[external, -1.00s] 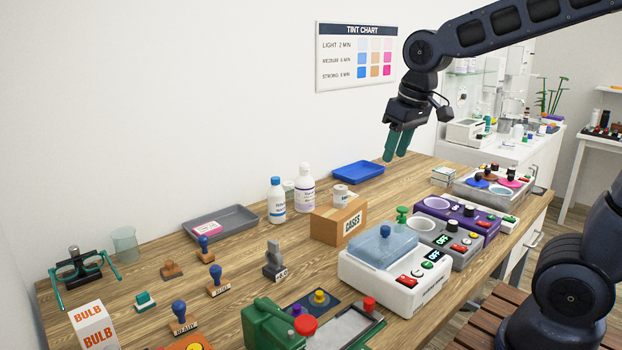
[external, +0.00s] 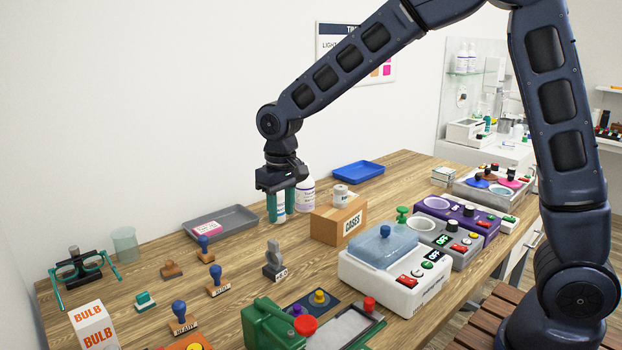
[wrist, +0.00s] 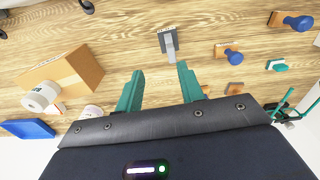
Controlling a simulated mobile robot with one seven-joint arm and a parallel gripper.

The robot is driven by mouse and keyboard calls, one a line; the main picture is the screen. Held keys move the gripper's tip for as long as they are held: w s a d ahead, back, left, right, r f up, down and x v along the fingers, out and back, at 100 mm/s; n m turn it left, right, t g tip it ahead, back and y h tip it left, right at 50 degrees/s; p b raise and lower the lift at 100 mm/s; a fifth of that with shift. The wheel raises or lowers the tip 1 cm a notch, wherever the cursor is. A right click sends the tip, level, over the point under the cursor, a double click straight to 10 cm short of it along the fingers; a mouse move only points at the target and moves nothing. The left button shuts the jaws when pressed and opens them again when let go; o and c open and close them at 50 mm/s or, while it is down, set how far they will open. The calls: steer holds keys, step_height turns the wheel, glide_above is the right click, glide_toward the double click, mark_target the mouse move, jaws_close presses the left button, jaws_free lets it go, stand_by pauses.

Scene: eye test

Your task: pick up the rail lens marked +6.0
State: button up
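The rail lens (external: 273,259) is a grey upright piece on a grey block, standing on the wooden table. The small label at its foot seems to read +6.0. It also shows in the wrist view (wrist: 168,44), top centre, beyond the fingertips. My gripper (external: 281,207) is above the table and higher than the lens, pointing down. In the wrist view my gripper (wrist: 158,80) has its two green fingers wide apart with only bare table between them. The fingers do not touch the lens.
The CASES box (external: 338,221) stands right of the lens. White bottles (external: 305,194) stand behind my gripper. Stamps (external: 216,281) lie to the left. A green device (external: 268,325) and a white unit (external: 394,274) are in front. Bare wood surrounds the lens.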

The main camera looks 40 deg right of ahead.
mark_target(273, 249)
steer(key=a+f, duration=0.1)
steer(key=w+a+f, duration=0.1)
steer(key=shift+w+f, duration=0.1)
steer(key=shift+f, duration=0.3)
step_height(273, 249, down, 11)
steer(key=shift+r, duration=0.2)
jaws_close()
